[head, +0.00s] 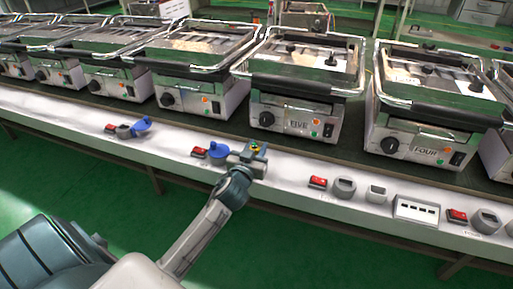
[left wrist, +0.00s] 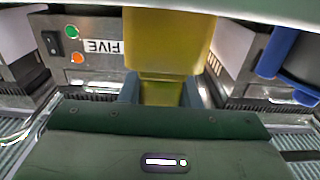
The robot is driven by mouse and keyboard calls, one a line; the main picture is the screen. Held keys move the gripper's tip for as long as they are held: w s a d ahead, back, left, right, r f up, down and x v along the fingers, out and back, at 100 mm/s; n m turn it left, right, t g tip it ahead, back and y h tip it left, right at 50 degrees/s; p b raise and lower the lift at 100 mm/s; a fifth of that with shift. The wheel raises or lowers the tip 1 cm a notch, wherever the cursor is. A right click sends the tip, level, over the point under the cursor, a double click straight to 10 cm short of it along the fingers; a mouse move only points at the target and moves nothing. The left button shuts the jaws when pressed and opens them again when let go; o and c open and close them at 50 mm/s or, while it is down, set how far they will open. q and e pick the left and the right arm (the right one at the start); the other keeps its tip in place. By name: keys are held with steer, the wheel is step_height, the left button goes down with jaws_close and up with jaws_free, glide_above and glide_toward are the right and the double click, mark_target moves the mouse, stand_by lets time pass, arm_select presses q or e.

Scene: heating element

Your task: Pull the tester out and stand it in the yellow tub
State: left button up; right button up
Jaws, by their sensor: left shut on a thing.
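My left gripper (head: 250,158) is at the front ledge of the bench, below the grill labelled FIVE. In the left wrist view my left gripper (left wrist: 160,94) is shut on a yellow thing, which I take to be the tester (left wrist: 165,45); its narrow part sits between the fingers. In the head view only a small yellow-green bit of the tester (head: 254,147) shows above the gripper. The gripper hides the place below it, so I cannot tell whether the tester is still seated in a socket. No yellow tub shows. My right gripper is not in view.
A blue round cap (head: 219,149) and a red switch (head: 199,153) are just left of the gripper. Another blue cap (head: 142,124) stands further left. Grey sockets (head: 344,187) and a white panel (head: 416,210) line the ledge to the right. Grills (head: 300,85) stand behind on the bench.

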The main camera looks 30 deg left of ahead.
arm_select(q)
steer(key=shift+f+b, duration=0.6)
steer(key=shift+f, duration=0.1)
steer(key=o, duration=1)
steer(key=shift+o, duration=0.2)
steer(key=v, duration=1)
steer(key=shift+s, duration=0.4)
